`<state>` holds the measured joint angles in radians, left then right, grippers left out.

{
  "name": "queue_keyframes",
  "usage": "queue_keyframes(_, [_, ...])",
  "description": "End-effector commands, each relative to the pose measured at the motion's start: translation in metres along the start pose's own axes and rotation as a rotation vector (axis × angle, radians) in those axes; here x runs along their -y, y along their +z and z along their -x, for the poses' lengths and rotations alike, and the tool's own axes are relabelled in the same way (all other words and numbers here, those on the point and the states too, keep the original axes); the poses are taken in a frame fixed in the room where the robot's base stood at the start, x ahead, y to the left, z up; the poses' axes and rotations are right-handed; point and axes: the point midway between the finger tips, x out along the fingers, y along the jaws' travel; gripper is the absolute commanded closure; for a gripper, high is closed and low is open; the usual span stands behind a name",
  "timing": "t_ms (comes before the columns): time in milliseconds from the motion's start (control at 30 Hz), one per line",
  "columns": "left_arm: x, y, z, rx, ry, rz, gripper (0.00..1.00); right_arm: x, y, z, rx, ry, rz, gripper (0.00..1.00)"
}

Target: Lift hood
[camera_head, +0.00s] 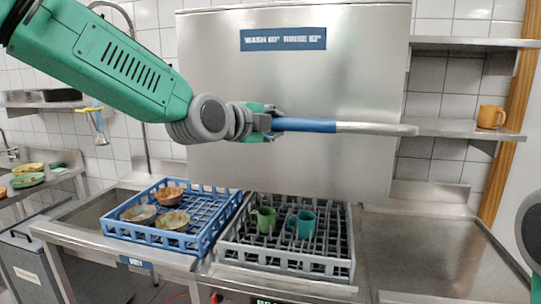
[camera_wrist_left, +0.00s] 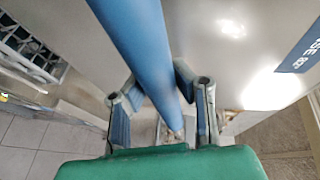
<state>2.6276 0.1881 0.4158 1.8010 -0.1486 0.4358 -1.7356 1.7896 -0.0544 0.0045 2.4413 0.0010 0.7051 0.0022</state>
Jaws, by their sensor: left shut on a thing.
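The hood (camera_head: 290,110) is a large steel box with a blue label, and it stands raised above the rack. Its handle (camera_head: 370,128) is a horizontal bar with a blue grip on the left part and bare metal on the right. My left gripper (camera_head: 272,124) is shut on the blue part of the handle at its left end. In the left wrist view the blue handle (camera_wrist_left: 140,45) runs between the two fingers (camera_wrist_left: 165,105). My right gripper is not in view; only a dark round part shows at the right edge of the head view.
A grey rack (camera_head: 285,262) with a green mug (camera_head: 264,219) and a teal mug (camera_head: 303,223) sits below the hood. A blue rack (camera_head: 112,232) with several bowls is left of it. The steel counter (camera_head: 430,250) at right is clear. An orange mug (camera_head: 490,117) stands on a shelf.

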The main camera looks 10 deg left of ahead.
Motion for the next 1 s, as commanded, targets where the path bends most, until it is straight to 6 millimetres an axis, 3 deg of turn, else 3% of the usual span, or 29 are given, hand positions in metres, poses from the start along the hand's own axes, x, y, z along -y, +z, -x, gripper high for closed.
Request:
queue_keyframes(33, [0.029,-0.004,0.001,-0.007,-0.022,-0.008,1.00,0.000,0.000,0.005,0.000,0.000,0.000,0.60])
queue_keyframes(300, [0.080,-0.003,-0.002,-0.010,-0.012,-0.006,1.00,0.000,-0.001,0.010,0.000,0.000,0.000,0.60])
queue_keyframes(533, [0.098,-0.002,-0.004,-0.009,-0.011,-0.005,1.00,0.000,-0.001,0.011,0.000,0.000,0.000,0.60])
queue_keyframes(933, [0.107,-0.001,-0.004,-0.008,-0.025,-0.003,1.00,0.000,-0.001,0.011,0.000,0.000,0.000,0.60])
queue_keyframes(967, [0.107,-0.001,-0.004,-0.008,-0.025,-0.003,0.75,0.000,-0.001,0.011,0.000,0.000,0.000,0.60])
queue_keyframes(1000, [0.107,-0.001,-0.004,-0.008,-0.026,-0.003,0.60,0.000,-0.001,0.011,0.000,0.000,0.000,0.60])
